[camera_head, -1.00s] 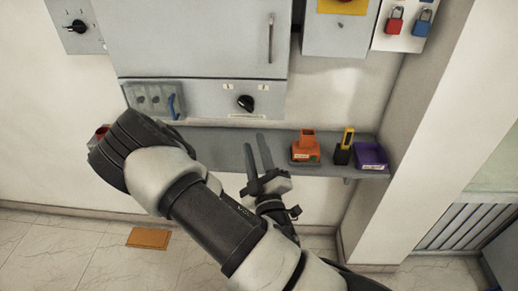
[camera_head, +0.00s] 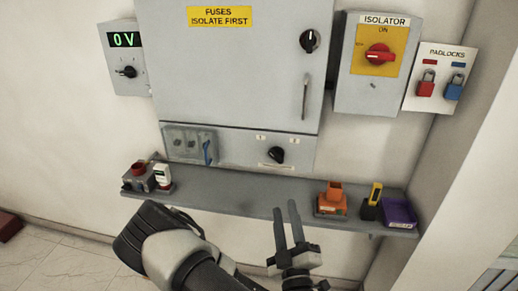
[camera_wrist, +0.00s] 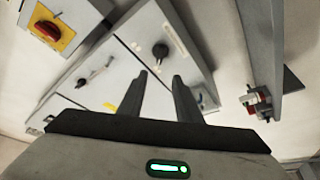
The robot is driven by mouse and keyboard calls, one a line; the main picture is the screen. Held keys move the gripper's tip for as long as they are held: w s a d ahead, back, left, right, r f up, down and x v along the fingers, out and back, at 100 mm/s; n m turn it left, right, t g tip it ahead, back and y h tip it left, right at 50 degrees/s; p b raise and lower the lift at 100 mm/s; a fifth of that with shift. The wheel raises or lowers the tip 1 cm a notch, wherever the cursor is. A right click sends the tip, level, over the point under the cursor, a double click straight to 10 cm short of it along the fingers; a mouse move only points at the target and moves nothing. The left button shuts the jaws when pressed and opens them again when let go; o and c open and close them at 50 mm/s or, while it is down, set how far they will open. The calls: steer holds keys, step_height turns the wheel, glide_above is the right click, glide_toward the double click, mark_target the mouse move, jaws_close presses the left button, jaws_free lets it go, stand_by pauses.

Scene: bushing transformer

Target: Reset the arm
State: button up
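My gripper (camera_head: 287,222) is at the lower middle of the head view, in front of the grey shelf (camera_head: 240,192). Its two dark fingers point up and stand apart, with a gap between them. In the wrist view my gripper (camera_wrist: 160,85) also shows two separate fingers with nothing between them, facing the grey cabinet. My arm is bent at the bottom of the head view, with its elbow to the left of the gripper. The lower part of the arm is cut off by the frame edge.
The fuse cabinet (camera_head: 235,80) hangs above the shelf, with the isolator (camera_head: 378,85) and padlock board (camera_head: 440,100) to its right. On the shelf stand an orange holder (camera_head: 331,204), a yellow-black tool (camera_head: 372,203), a purple bin (camera_head: 398,213) and, at left, a grey-red device (camera_head: 139,180).

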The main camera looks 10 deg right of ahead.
steer(key=w+d+f+m+g+h, duration=0.55)
steer(key=m+g, duration=0.35)
steer(key=m, duration=0.3)
steer(key=s+a+r+m+g+y, duration=0.1)
steer(key=s+a+r+g+y, duration=0.15)
steer(key=a+r+y, duration=0.4)
steer(key=s+a+r+n+g, duration=0.25)
steer(key=s+r, duration=0.35)
steer(key=r, duration=0.4)
steer(key=s+d+r, duration=0.2)
steer(key=s+r, duration=0.1)
steer(key=s, duration=0.4)
steer(key=s+d+r+n+g, duration=0.1)
steer(key=s+d+r, duration=0.1)
steer(key=s+r, duration=0.2)
steer(key=s, duration=0.2)
steer(key=shift+s+r+h, duration=0.15)
steer(key=shift+s+h, duration=0.15)
steer(key=shift+s, duration=0.05)
